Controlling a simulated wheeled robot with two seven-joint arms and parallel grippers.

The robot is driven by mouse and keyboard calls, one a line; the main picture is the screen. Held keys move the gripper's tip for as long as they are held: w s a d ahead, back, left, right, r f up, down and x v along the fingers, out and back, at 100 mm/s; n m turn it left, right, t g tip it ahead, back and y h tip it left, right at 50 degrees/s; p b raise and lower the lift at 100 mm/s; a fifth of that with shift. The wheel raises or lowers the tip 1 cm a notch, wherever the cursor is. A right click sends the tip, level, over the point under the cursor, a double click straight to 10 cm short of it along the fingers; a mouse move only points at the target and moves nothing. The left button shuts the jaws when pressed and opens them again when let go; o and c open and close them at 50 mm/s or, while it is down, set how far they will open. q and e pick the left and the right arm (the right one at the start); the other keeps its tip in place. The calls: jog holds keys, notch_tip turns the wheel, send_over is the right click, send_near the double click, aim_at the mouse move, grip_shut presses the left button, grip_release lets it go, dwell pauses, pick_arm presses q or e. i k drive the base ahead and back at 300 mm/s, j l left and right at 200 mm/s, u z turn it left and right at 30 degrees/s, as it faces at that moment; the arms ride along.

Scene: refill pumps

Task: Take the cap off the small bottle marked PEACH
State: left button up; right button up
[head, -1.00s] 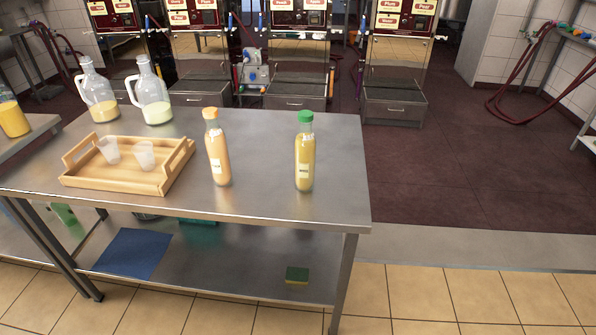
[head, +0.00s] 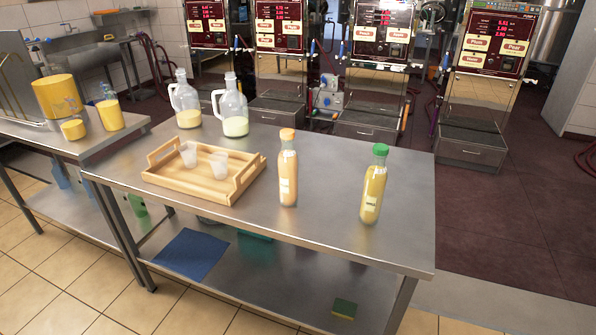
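Two small capped bottles stand upright on the steel table (head: 330,222). One bottle (head: 288,176) has an orange cap (head: 287,134) and peach-coloured contents. The other bottle (head: 373,193) has a green cap (head: 380,150) and yellow contents, and stands to its right. Each has a small white label, too small to read, so I cannot tell from the lettering which is marked PEACH. Both caps are on. Neither of my grippers is in view.
A wooden tray (head: 212,196) with two clear cups sits left of the bottles. Two glass jugs (head: 187,105) (head: 232,112) stand behind it. A side table (head: 95,140) at left holds yellow containers. Refill machines (head: 380,45) line the back. The table's right end is clear.

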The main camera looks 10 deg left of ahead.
aim_at(288, 158)
jog(key=i+j+z, duration=0.2)
jog(key=j, duration=0.2)
jog(key=j+z, duration=0.2)
jog(key=j, duration=0.15)
jog(key=i+j+z, duration=0.15)
jog(key=j, duration=0.3)
